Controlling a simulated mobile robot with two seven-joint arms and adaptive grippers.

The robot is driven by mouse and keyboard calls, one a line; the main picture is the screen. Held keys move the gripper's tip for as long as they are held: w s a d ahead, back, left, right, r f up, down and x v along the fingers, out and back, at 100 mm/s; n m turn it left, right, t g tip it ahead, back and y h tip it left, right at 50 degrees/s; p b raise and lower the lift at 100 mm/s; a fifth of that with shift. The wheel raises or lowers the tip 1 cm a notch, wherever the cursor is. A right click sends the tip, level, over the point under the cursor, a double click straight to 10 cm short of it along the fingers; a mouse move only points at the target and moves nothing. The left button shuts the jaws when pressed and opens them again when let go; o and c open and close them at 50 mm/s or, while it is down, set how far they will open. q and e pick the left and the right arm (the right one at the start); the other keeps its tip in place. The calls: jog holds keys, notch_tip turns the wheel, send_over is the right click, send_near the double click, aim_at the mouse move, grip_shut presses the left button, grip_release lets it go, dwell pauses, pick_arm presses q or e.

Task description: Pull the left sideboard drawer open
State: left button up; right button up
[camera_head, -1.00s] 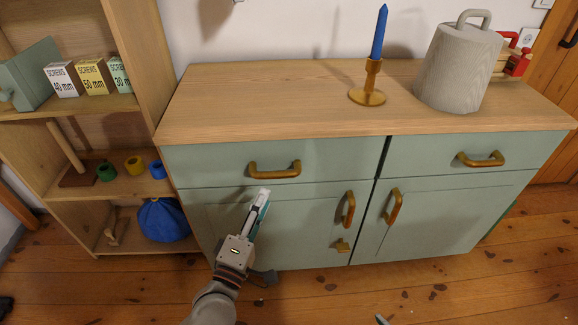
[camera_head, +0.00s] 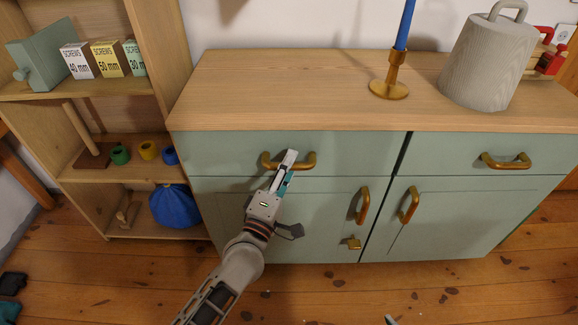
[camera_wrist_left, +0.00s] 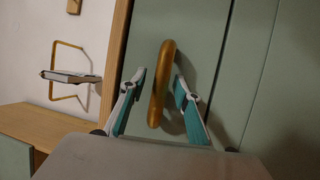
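The left sideboard drawer (camera_head: 228,155) is a pale green front, flush and shut, under the wooden top. Its brass bow handle (camera_head: 270,162) also shows in the left wrist view (camera_wrist_left: 160,85). My left gripper (camera_head: 290,157) is at this handle in the head view and hides part of it. In the left wrist view the gripper (camera_wrist_left: 159,75) is open, with one finger on each side of the handle bar and gaps between. Only a small tip, which looks like part of my right gripper (camera_head: 390,320), shows at the bottom edge of the head view.
The right drawer (camera_head: 450,152) and two cupboard doors below are shut. A blue candle in a brass holder (camera_head: 389,88) and a grey lidded canister (camera_head: 485,65) stand on top. An open shelf (camera_head: 110,172) stands at the left. The floor in front is mostly clear.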

pick_arm(q)
grip_shut()
pick_arm(e)
jog(key=shift+s+f, duration=0.1)
jog(key=shift+f, duration=0.1)
pick_arm(q)
jog(key=s+p, duration=0.7)
jog(key=s, duration=2.1)
jog(key=shift+s, duration=0.25)
pick_arm(e)
jog(key=shift+s+d+r+h, duration=0.3)
jog(key=shift+s+d+r, duration=0.25)
jog(key=shift+d, duration=0.25)
pick_arm(q)
grip_release()
pick_arm(e)
jog(key=shift+w+r, duration=0.1)
jog(key=shift+r, duration=0.1)
